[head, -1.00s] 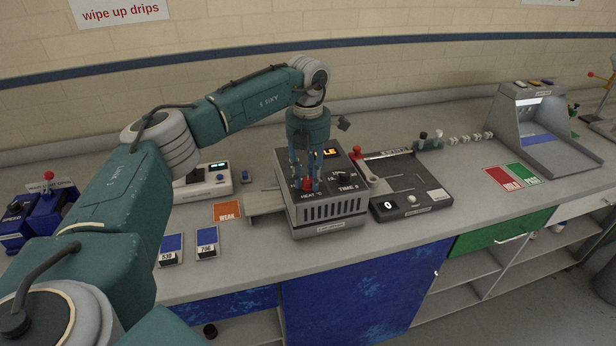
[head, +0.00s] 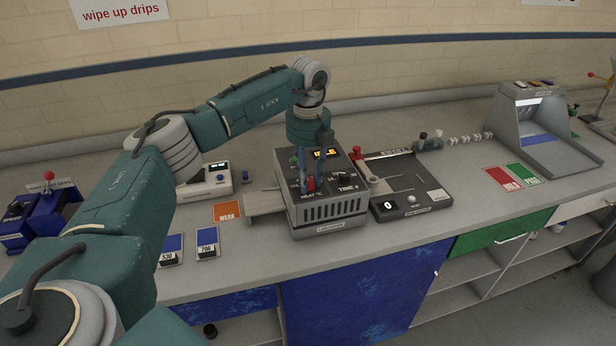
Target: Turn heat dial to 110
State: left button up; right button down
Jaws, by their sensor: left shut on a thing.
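The dryer (head: 331,212) is a dark grey box with a slotted front, standing on the bench in the head view. Its lit display (head: 325,153) shows orange text, partly covered by my gripper. The heat dial (head: 310,185) has a red part that shows between my fingers, above the "HEAT °C" label; its scale and setting are hidden. The time dial (head: 344,177) is dark and sits to its right. My left gripper (head: 309,184) points down from above and is shut on the heat dial. My right gripper is not in view.
A flat tray (head: 262,202) sticks out from the dryer's left side. A dark unit (head: 411,203) with a counter stands close on its right. An orange card (head: 227,211) and blue sample cards (head: 207,243) lie to the left. Bare bench lies in front.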

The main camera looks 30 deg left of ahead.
aim_at(308, 180)
pick_arm(q)
jog(key=n, duration=0.5)
jog(key=shift+n, duration=0.4)
dwell(0.4)
jog(key=o, duration=1.1)
jog(key=shift+o, duration=0.2)
jog(key=shift+r, duration=0.1)
notch_tip(308, 180, up, 12)
